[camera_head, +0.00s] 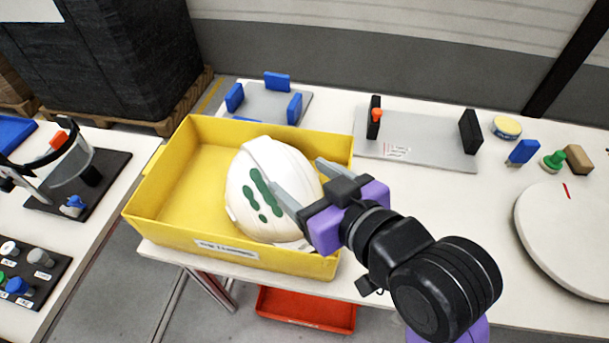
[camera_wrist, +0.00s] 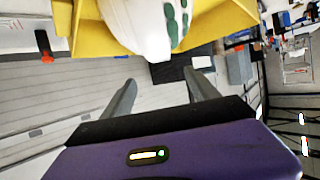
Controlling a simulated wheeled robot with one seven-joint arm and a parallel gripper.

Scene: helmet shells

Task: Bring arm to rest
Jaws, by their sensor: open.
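My gripper (camera_head: 300,178) is open, its two grey fingers spread apart with nothing seen between them. In the head view it overlaps the right side of a white helmet shell (camera_head: 262,165) with green marks. The shell sits in the right part of a yellow bin (camera_head: 165,222). In the wrist view the gripper's fingers (camera_wrist: 160,95) point toward the shell (camera_wrist: 135,25) and the bin (camera_wrist: 88,32), with a gap showing before the shell. My arm covers part of the bin's right end.
The bin stands on a white table (camera_head: 440,205). Behind it are a grey fixture with blue blocks (camera_head: 270,102) and a grey plate with black posts (camera_head: 420,140). A round white disc (camera_head: 570,235) lies at right. A red bin (camera_head: 305,308) is below. A side table (camera_head: 100,145) stands left.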

